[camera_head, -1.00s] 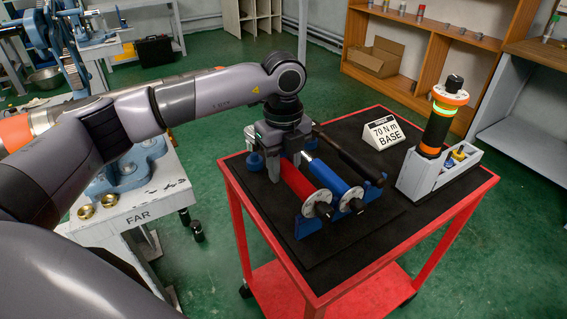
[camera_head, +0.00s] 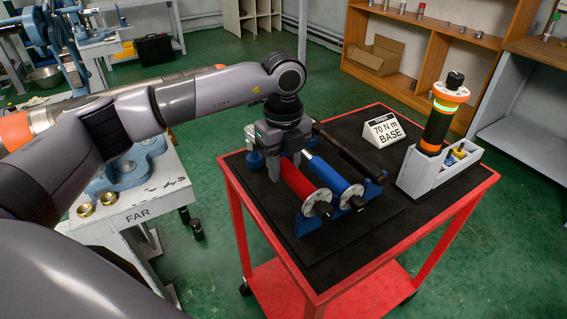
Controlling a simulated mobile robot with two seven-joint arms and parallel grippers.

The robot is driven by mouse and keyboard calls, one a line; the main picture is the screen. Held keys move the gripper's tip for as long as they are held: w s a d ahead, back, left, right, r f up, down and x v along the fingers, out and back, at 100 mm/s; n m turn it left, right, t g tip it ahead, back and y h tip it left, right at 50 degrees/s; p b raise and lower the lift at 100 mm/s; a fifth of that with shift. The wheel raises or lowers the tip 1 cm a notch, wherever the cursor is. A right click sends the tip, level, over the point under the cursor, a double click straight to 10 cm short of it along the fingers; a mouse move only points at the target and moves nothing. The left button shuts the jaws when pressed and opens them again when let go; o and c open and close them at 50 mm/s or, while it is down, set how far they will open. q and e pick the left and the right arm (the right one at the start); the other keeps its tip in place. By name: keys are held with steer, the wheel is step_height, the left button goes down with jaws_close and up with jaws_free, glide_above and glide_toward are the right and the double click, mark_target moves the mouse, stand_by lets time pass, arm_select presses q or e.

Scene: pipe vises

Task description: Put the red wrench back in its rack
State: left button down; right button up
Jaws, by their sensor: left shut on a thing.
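The red wrench (camera_head: 298,180) lies in the blue rack (camera_head: 308,226) on the cart's black mat, at the left side of the rack. Its white dial end and black tip point toward the front right. A blue wrench (camera_head: 332,175) lies beside it, and a black-handled bar (camera_head: 352,155) lies right of that. My left gripper (camera_head: 279,170) points down over the far end of the red wrench and is shut on it. The gripper's body hides that end and part of the rack. My right gripper is not in view.
The red cart (camera_head: 232,205) also carries a "70 N m BASE" sign (camera_head: 383,132) and a grey tray (camera_head: 425,177) with an upright black and orange tool (camera_head: 440,118). A workbench marked FAR (camera_head: 150,205) stands at left. The mat's front right is clear.

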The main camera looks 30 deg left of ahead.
arm_select(q)
steer(key=shift+f+b, duration=1)
steer(key=shift+f, duration=0.55)
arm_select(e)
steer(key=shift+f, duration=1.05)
arm_select(q)
steer(key=shift+f, duration=0.2)
stand_by(0.4)
steer(key=c, duration=0.7)
jaws_free()
steer(key=shift+o, duration=0.2)
steer(key=shift+r, duration=0.7)
step_height(320, 180, up, 6)
steer(key=shift+f, duration=0.15)
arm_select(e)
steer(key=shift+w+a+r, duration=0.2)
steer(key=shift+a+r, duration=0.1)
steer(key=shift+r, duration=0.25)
